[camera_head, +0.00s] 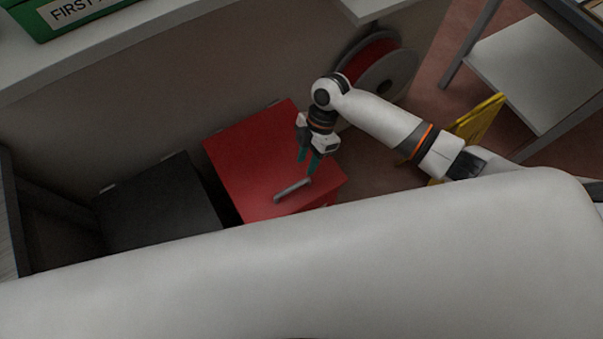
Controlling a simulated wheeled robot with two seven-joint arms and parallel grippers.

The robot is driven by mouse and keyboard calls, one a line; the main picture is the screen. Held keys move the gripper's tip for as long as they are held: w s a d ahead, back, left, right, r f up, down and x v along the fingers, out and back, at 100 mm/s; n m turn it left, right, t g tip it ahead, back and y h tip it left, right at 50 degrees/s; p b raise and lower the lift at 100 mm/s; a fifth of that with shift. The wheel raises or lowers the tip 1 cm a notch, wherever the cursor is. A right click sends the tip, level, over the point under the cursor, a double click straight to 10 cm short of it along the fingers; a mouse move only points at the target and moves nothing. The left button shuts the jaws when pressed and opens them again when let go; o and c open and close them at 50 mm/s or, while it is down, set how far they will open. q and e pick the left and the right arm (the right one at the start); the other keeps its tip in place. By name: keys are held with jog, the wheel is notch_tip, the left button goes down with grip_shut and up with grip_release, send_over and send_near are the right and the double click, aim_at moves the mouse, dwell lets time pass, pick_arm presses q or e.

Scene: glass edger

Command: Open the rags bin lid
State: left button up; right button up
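The rags bin appears to be the red bin, whose red lid (246,158) lies flat and closed in the middle of the camera_head view. A grey bar handle (292,190) sits near the lid's front edge. My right gripper (308,166) hangs over the lid's right part, pointing down, with its green fingertips just behind the right end of the handle. The two fingers are apart with nothing seen between them. Whether they touch the lid is not clear. My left gripper is not in view.
A dark bin (155,203) stands left of the red one. A red reel (380,68) is behind my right arm. A yellow stand (478,120) and a table (535,75) are at right.

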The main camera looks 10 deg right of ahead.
aim_at(300, 182)
jog(key=x, duration=0.6)
jog(key=shift+a+f, duration=0.1)
jog(key=shift+f, duration=0.1)
grip_shut()
